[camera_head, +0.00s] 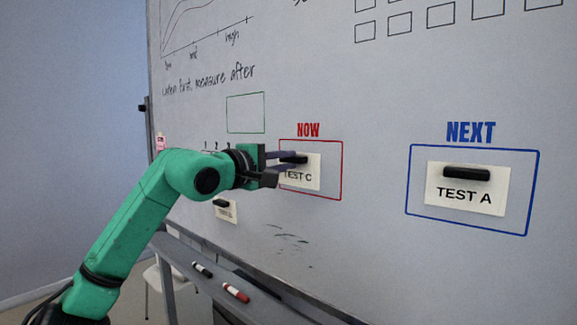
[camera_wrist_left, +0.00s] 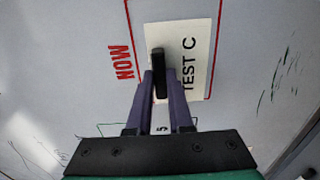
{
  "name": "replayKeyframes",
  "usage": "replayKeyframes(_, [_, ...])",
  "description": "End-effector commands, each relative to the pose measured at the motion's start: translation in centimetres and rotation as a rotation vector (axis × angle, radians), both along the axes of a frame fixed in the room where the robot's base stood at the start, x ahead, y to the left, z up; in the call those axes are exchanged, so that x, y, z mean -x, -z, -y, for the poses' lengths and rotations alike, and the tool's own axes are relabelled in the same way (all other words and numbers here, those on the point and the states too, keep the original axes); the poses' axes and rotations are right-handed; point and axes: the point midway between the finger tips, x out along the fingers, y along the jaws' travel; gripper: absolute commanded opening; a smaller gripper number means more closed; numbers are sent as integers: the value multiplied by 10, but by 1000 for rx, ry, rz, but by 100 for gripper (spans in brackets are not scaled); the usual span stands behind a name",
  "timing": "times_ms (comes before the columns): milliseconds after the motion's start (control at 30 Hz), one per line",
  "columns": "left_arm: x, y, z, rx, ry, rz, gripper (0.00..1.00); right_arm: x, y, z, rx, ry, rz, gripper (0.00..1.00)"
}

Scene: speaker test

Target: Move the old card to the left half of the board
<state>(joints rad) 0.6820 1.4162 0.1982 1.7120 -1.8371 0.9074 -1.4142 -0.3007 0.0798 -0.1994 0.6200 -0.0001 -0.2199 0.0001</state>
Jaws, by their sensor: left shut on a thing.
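The whiteboard (camera_head: 370,240) fills most of the head view. A white card marked TEST C (camera_head: 309,181) is on it inside the red NOW frame (camera_head: 341,170). My left gripper (camera_head: 289,162) reaches it from the left and is shut on the card's black handle (camera_wrist_left: 157,62). In the left wrist view the two purple fingers (camera_wrist_left: 161,88) lie on either side of that handle, and the card (camera_wrist_left: 205,35) lies flat-looking against the board, within the red lines. Part of the card is hidden behind the fingers. My right gripper is in neither view.
A TEST A card (camera_head: 466,199) sits in the blue NEXT frame (camera_head: 532,190). A smaller card (camera_head: 226,212) is below my left arm. The green frame (camera_head: 246,113) is empty. Black (camera_head: 202,270) and red (camera_head: 236,292) markers lie on the ledge.

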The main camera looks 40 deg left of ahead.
Motion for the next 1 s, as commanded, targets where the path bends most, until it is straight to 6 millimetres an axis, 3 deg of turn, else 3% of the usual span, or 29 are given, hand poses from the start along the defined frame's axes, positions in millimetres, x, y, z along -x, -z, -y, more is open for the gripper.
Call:
replayKeyframes(733, [28, 1, 1, -1, -1, 1, 0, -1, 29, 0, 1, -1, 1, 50])
replayKeyframes(1000, [32, 0, 1, 0, 0, 1, 0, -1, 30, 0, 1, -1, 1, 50])
